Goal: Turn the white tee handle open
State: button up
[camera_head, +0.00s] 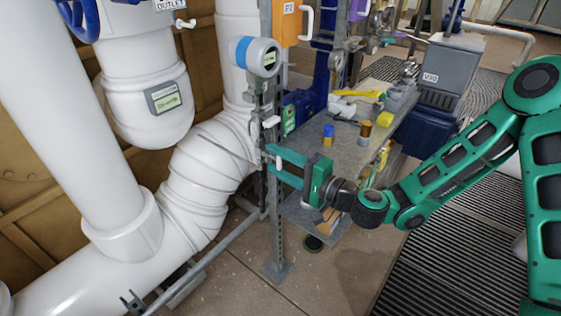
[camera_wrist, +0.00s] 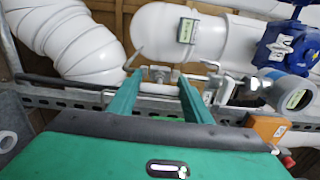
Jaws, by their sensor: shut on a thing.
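My gripper (camera_head: 272,162) reaches in from the right beside the upright metal post. In the wrist view its two green fingers (camera_wrist: 159,76) close around a small pale tee-shaped handle (camera_wrist: 158,70), which I take for the white tee handle. The fingers hide part of it. In the head view only a small light bit of the handle (camera_head: 278,162) shows between the fingertips, so its exact angle is hard to tell. A separate white lever (camera_head: 270,122) sits just above the gripper on the same line; it also shows in the wrist view (camera_wrist: 211,66).
A perforated steel post (camera_head: 278,220) stands right at the fingers. A round blue-white gauge (camera_head: 257,56) and an orange box (camera_head: 290,22) are above. Thick white pipes (camera_head: 205,170) fill the left. A grey bench (camera_head: 345,125) with loose items lies behind my gripper.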

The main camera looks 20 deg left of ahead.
jog(key=shift+n, duration=0.3)
jog(key=o, duration=1.1)
jog(key=shift+f, duration=0.1)
jog(key=shift+c, duration=0.2)
